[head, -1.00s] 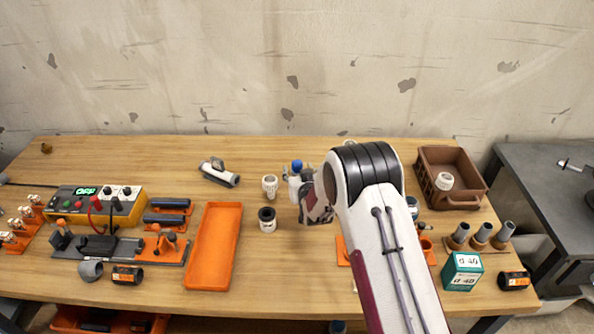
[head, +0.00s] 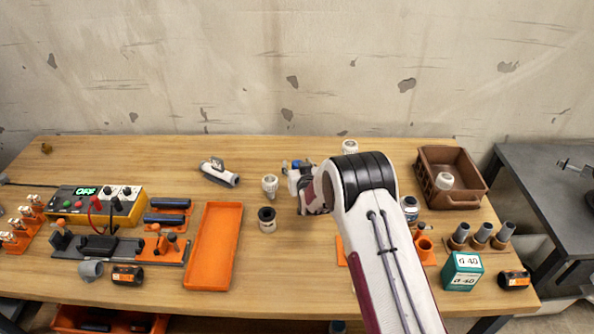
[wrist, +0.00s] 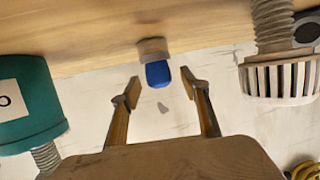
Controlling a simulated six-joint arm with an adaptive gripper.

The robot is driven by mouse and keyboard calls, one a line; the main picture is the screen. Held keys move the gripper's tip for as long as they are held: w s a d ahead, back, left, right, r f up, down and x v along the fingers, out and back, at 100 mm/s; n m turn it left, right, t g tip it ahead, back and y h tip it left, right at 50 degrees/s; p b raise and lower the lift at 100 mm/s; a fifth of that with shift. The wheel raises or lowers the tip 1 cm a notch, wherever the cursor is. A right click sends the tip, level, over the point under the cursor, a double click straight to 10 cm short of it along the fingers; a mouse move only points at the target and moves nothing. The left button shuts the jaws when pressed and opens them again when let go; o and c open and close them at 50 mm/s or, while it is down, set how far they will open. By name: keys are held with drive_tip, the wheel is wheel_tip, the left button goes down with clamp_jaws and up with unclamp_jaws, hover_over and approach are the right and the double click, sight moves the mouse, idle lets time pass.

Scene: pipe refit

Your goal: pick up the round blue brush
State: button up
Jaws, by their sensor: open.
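A small rounded blue piece on a grey-brown base, which I take for the round blue brush (wrist: 158,74), shows in the wrist view between and beyond my fingertips. Its bristles cannot be made out. In the head view a small blue patch (head: 296,164) shows beside my gripper (head: 308,188), near the middle back of the bench, partly hidden by it. In the wrist view my gripper (wrist: 160,84) is open, with one finger on each side of the blue piece. Nothing is held, and I cannot tell whether the fingers touch it.
White fittings (head: 270,185) and (head: 350,146) stand near my gripper, and a black-topped one (head: 267,219) stands in front. In the wrist view a slotted fitting (wrist: 280,82) is at right and a teal container (wrist: 30,105) at left. An orange tray (head: 213,245) lies left.

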drive_tip(key=shift+w+a+f, duration=0.1)
drive_tip(key=shift+w+f, duration=0.15)
drive_tip(key=shift+w, duration=0.45)
drive_tip(key=c, duration=1.2)
